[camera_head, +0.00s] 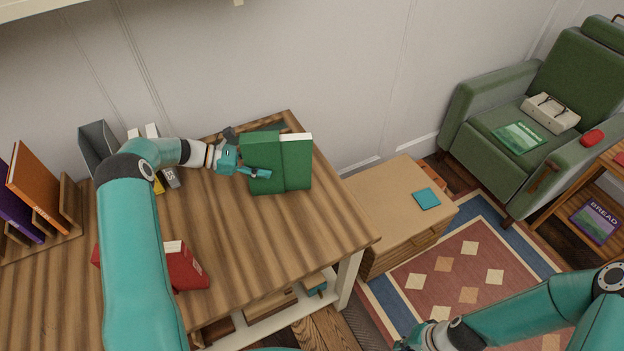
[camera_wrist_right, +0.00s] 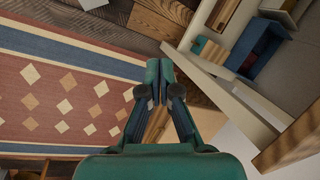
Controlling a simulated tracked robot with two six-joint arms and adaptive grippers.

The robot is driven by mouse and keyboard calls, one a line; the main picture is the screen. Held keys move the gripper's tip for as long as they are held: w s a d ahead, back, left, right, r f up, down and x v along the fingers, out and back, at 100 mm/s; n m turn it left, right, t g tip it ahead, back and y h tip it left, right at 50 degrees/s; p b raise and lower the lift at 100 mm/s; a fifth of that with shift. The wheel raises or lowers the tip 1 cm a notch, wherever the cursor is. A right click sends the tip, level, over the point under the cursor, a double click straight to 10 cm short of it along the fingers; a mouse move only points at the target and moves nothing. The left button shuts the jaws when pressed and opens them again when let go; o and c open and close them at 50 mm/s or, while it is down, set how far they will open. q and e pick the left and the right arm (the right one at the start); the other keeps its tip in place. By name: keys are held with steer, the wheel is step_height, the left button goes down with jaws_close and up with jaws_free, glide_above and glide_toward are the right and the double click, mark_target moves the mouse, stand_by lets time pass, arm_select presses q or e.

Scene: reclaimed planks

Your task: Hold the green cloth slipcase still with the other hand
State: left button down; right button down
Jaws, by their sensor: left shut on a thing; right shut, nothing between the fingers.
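The green cloth slipcase (camera_head: 263,150) stands upright near the far right part of the wooden table in the head view. A green book with a white page edge (camera_head: 298,165) shows at its right side, apparently partly inside it. My left gripper (camera_head: 258,173) is shut on the slipcase at its left side; the fingers cover part of its face. My right gripper (camera_wrist_right: 160,78) is shut and empty in the right wrist view, over the floor beside the table. In the head view its tip is mostly cut off at the bottom edge.
A red book (camera_head: 187,268) lies on the table (camera_head: 240,245) under my left arm. Orange and purple binders (camera_head: 36,185) stand in a rack at the left. A low wooden cabinet (camera_head: 385,205) with a teal book stands right of the table. A green armchair (camera_head: 490,100) is further right.

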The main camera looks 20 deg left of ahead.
steer(key=w+a+y, duration=0.3)
steer(key=w+y, duration=0.1)
steer(key=w, duration=0.4)
steer(key=w+a+y, duration=0.3)
steer(key=w, duration=0.5)
steer(key=w+a+r+m+t+y, duration=0.1)
steer(key=w+a+r+t+y, duration=0.2)
steer(key=w+r, duration=0.25)
steer(key=w+a+r+t+y, duration=0.3)
steer(key=w+r+y, duration=0.15)
steer(key=w, duration=0.25)
glide_toward(300, 183)
steer(key=shift+h, duration=0.45)
steer(key=w, duration=0.4)
steer(key=w+r, duration=0.1)
steer(key=w, duration=0.1)
steer(key=shift+w, duration=0.3)
steer(key=shift+s+a+r, duration=0.1)
steer(key=shift+s+a, duration=0.2)
steer(key=shift+a, duration=0.3)
steer(key=shift+s+a, duration=0.3)
steer(key=shift+a, duration=0.35)
steer(key=shift+s+a, duration=0.3)
steer(key=shift+a, duration=0.3)
steer(key=shift+s+a, duration=0.4)
steer(key=shift+a, duration=0.3)
steer(key=shift+s+a, duration=0.4)
steer(key=shift+a, duration=0.3)
steer(key=shift+s+a, duration=0.4)
steer(key=shift+a, duration=0.3)
